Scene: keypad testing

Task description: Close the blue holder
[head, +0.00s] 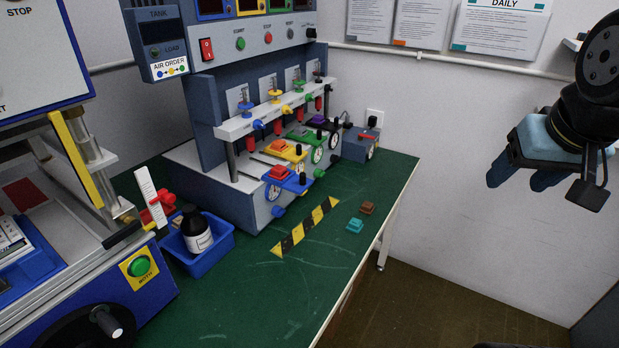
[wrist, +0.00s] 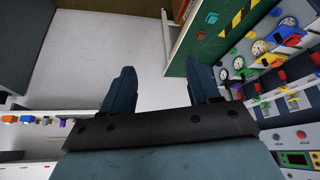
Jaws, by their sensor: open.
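The blue holder (head: 297,184) is at the front left end of the row of coloured holders on the test machine. A red block sits on it, and a round gauge (head: 272,192) and a blue knob are beside it. I cannot tell how far open its parts are. It also shows at the right of the wrist view (wrist: 294,41). My gripper (head: 514,178) is open and empty in the air at the right, near the white wall, well away from the holder. Its two fingers also show apart in the wrist view (wrist: 163,72).
Yellow (head: 287,149), green and black holders stand behind the blue one. A teal block (head: 355,226) and a brown block (head: 367,208) lie on the green bench (head: 318,260) near its right edge. A blue tray (head: 216,255) holds a dark bottle.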

